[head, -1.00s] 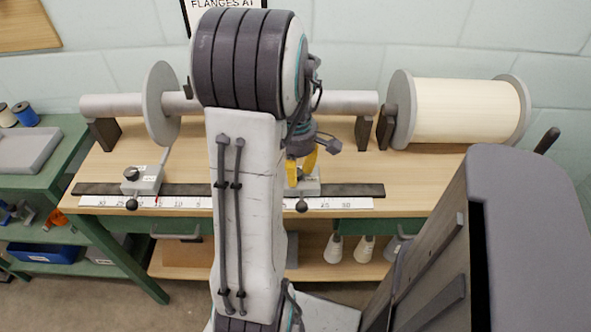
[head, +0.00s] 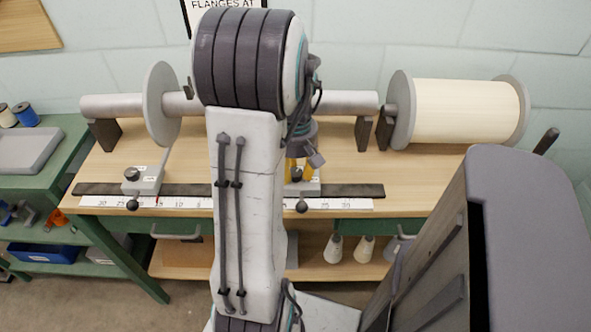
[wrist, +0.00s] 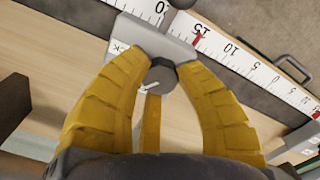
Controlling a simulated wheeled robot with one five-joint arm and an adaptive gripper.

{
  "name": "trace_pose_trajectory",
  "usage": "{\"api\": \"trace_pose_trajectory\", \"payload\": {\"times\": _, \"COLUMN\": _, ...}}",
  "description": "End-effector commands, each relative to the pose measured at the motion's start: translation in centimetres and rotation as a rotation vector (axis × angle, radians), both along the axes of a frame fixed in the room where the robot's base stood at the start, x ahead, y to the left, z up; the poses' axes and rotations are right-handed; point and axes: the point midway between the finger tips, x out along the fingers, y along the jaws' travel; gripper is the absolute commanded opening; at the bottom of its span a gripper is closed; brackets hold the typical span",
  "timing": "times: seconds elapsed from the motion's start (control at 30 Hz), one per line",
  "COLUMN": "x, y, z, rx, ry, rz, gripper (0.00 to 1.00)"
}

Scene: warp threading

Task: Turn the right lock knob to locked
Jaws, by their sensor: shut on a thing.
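The right lock knob (wrist: 160,76) is dark with a pale pointer mark. It sits on the right grey slider block (wrist: 158,42), which also shows in the head view (head: 313,187), partly behind my arm. My gripper (wrist: 163,70) has its yellow fingers closed around the knob in the wrist view. In the head view my gripper (head: 297,167) is over the block and mostly hidden. A partly covered label ending in "CK" is beside the knob; the exact knob angle is hard to read.
The left slider block (head: 143,180) with its own dark knob stands on the dark rail (head: 352,191). A white ruler (head: 350,204) runs along the bench front. A grey bar with a flange disc (head: 161,103) and a cream thread drum (head: 462,110) lie behind.

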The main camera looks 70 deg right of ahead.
Motion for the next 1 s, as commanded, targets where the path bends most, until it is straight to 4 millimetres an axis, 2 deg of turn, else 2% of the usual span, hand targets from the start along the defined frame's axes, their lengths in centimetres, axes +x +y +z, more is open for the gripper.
{"api": "trace_pose_trajectory", "payload": {"times": 0.6, "x": -0.03, "y": 0.23, "z": -0.24, "rx": 0.009, "ry": 0.003, "rz": -0.579, "gripper": 0.00}}
{"api": "trace_pose_trajectory", "payload": {"times": 1.0, "x": -0.03, "y": 0.27, "z": -0.26, "rx": 0.010, "ry": 0.004, "rz": -0.851, "gripper": 0.00}}
